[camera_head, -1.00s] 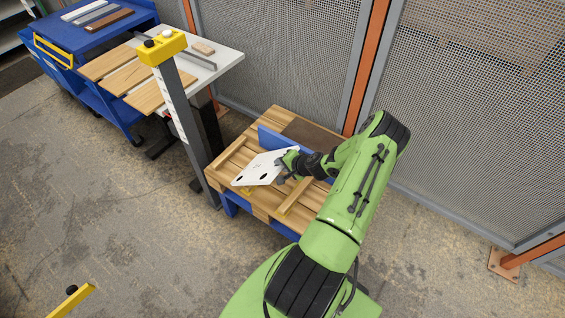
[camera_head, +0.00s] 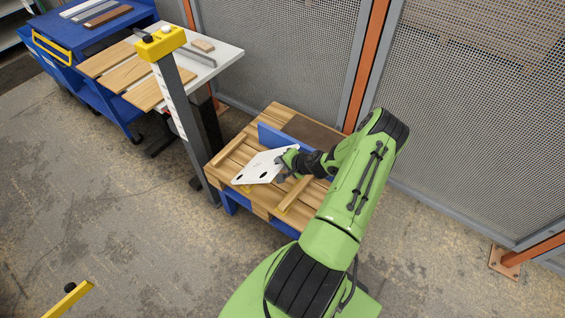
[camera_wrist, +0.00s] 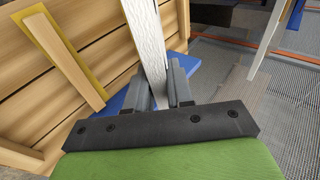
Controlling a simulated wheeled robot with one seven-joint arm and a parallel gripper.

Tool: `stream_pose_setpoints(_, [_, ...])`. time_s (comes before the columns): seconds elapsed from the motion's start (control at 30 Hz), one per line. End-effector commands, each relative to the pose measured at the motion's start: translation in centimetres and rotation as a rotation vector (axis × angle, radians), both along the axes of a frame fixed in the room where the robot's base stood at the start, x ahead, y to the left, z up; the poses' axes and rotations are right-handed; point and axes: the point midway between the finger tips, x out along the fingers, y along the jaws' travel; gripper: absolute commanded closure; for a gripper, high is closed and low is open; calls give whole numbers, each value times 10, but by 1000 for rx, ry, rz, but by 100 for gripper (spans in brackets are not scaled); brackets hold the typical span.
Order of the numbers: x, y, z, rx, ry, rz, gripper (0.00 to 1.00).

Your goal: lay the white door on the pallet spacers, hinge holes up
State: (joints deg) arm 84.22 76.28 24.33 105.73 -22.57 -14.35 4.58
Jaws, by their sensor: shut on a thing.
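The white door (camera_head: 262,166) is a flat white board with two dark hinge holes near its front edge, facing up in the head view. My gripper (camera_head: 285,161) is shut on its right end and holds it over the pallet (camera_head: 228,165). In the wrist view the door (camera_wrist: 146,40) shows as a narrow white strip between the jaws of my gripper (camera_wrist: 160,90). A wooden spacer (camera_head: 296,193) lies on the pallet in front of the door. A yellow-edged spacer (camera_wrist: 60,55) shows in the wrist view. I cannot tell whether the door touches the spacers.
A blue upright board (camera_head: 272,138) stands on the pallet behind the door. A grey post with a yellow top (camera_head: 160,43) stands at the pallet's left. A table with wooden boards (camera_head: 125,77) is further left. Mesh fencing (camera_head: 470,110) closes off the back.

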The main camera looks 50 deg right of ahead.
Motion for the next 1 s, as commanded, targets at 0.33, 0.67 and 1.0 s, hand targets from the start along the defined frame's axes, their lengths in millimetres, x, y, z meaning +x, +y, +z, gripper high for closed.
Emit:
stream_pose_setpoints(0.33, [1, 0, 1, 0, -8, -1, 100])
stream_pose_setpoints(0.67, [-4, -1, -6, 4, -32, 1, 100])
stream_pose_setpoints(1.0, [-9, -1, -11, 7, -58, 1, 100])
